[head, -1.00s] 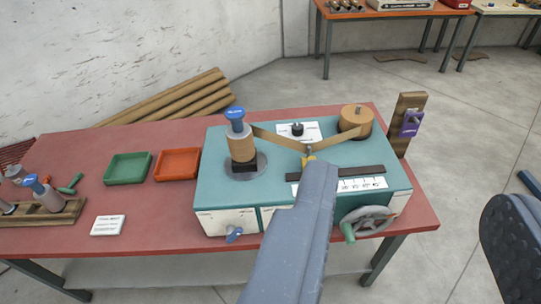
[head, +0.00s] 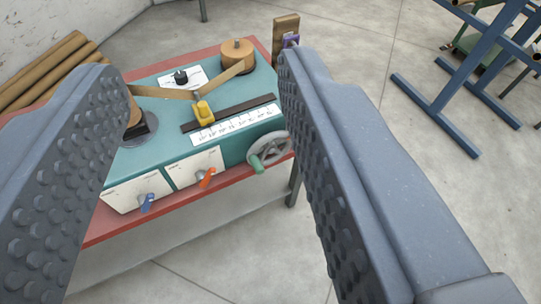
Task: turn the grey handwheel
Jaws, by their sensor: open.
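The grey handwheel (head: 273,146) is on the front face of the teal winder (head: 237,150), near its right end. A green handle (head: 256,163) sticks out at the wheel's lower left. My gripper (head: 190,80) is open and empty, its two studded grey fingers wide apart. The handwheel shows between the fingers, close beside the right finger in the picture and farther off than it. The fingers look apart from the wheel. The left finger hides the winder's left part.
On the winder are a yellow guide (head: 204,112) on a dark rail, a brown tape roll (head: 237,57) and a black knob (head: 181,77). Floor in front of the red table (head: 200,207) is clear.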

